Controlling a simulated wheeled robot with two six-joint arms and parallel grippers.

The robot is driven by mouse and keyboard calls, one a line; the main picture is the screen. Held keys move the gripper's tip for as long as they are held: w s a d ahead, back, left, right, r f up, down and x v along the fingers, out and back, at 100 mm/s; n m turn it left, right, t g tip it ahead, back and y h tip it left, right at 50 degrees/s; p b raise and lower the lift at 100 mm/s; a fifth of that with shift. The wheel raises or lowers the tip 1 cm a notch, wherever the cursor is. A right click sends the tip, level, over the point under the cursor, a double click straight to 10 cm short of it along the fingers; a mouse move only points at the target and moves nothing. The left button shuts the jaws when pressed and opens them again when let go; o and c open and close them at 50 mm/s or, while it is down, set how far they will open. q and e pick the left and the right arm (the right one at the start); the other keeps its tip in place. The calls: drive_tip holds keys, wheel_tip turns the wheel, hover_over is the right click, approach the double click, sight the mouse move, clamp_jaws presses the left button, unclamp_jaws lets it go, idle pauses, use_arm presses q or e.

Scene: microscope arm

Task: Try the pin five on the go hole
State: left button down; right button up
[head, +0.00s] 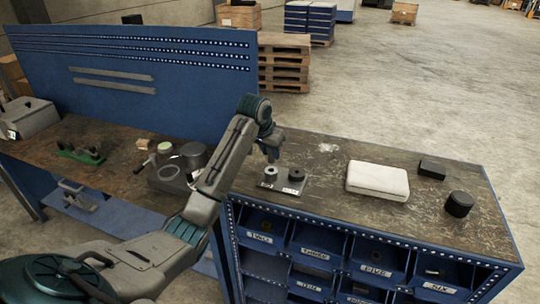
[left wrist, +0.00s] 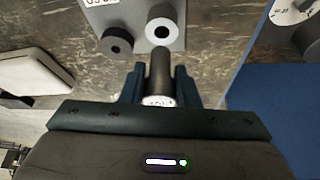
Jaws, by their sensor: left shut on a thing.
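My left gripper (head: 271,156) is just above the gauge plate (head: 283,186) on the right-hand bench. It is shut on a dark grey pin (left wrist: 160,72) with a pale marked end; I cannot read the mark. The plate bears a lighter grey ring with a hole, the go hole (head: 270,173), and a darker ring (head: 297,174), each with a small label in front. In the left wrist view the pin's far end lines up just below the lighter ring (left wrist: 161,28); it looks outside the hole, but the height gap is unclear. My right gripper is not in view.
A white case (head: 377,181), a black box (head: 432,168) and a black cylinder (head: 458,204) stand right of the plate. Labelled blue bins, including five (head: 373,272), sit under the bench front. A round-topped stand (head: 175,172) is left of my arm.

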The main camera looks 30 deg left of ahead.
use_arm(q)
drive_tip(key=shift+r, duration=1.7)
